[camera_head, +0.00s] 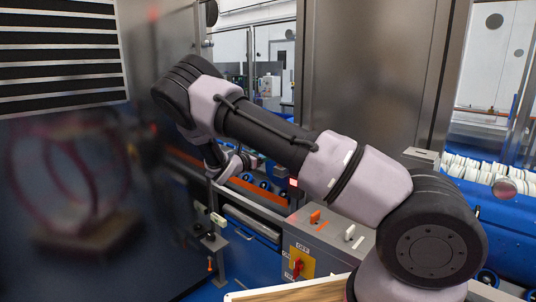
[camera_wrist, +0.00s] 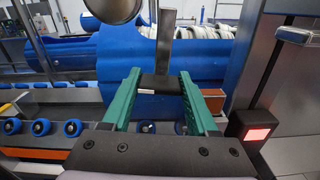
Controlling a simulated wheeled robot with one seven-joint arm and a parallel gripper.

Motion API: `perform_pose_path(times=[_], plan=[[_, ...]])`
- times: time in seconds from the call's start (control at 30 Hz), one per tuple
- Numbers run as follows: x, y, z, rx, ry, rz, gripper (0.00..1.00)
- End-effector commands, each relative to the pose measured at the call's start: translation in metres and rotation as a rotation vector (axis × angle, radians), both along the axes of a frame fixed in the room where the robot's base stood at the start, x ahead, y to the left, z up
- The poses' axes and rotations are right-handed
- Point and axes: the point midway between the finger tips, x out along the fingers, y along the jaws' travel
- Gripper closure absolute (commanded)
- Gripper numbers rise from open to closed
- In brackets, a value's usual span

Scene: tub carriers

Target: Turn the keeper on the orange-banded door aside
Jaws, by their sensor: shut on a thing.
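My gripper (camera_wrist: 160,80) shows in the wrist view with its two green fingers on either side of a dark bar with a black block at its lower end, which looks like the keeper (camera_wrist: 166,45). The fingers are shut on it, and the bar stands nearly upright. In the head view my arm crosses the middle, and my gripper (camera_head: 226,172) is small and partly hidden at its far end. An orange band (camera_head: 257,194) runs along a low edge beyond it. A short orange piece (camera_wrist: 213,99) shows right of the fingers. Which door carries the band is unclear.
A dark post with a lit red lamp (camera_wrist: 256,134) stands close on the right in the wrist view. Blue rollers (camera_wrist: 42,127) line the left. A panel with a red switch (camera_head: 299,264) stands below my arm. A blue tub (camera_wrist: 120,60) lies beyond the keeper.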

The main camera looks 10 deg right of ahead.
Motion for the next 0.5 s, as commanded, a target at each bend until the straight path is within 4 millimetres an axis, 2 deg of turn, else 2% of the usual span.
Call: perform_pose_path(times=[0.5], plan=[[-0.0002,-0.0001,0.0000,-0.077,0.104,0.000,1.00]])
